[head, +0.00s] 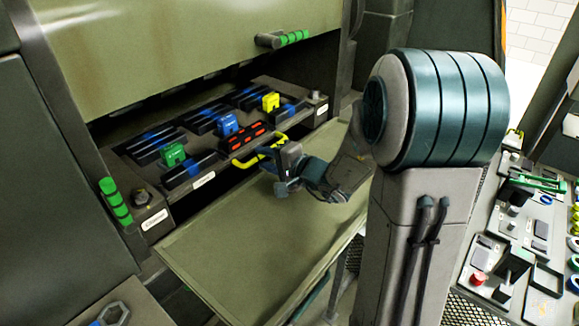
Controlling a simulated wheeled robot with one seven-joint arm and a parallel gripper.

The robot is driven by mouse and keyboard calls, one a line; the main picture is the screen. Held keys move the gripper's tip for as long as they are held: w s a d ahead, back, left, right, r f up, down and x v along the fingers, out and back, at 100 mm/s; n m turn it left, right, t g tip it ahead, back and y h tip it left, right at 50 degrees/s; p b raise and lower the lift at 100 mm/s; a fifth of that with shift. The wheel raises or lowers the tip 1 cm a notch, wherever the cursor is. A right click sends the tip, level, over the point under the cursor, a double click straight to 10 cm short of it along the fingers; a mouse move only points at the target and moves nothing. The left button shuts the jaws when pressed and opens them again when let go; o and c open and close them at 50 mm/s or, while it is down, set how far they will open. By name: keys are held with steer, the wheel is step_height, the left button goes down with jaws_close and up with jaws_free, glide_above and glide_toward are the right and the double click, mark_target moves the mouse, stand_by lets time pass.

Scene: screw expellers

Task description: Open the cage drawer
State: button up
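The cage drawer (200,178), a dark tray with a yellow handle (256,152) on its front edge, sits inside the machine's opening. Red, blue, green and yellow blocks lie on and between its dark bars. My gripper (282,172) is at the right end of the yellow handle, above the folded-down panel. I cannot tell whether it touches the handle, or whether its fingers are open or shut, because it is small and partly hidden by its own body.
An olive hatch (190,50) with a green-banded handle (283,39) is above the opening. An olive panel (235,240) lies folded down in front. Another green-banded handle (115,200) is at left. A bench with tools (500,255) stands at right.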

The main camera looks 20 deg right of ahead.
step_height(320, 180, up, 2)
steer(key=b, duration=0.1)
glide_above(302, 194)
steer(key=shift+r, duration=0.15)
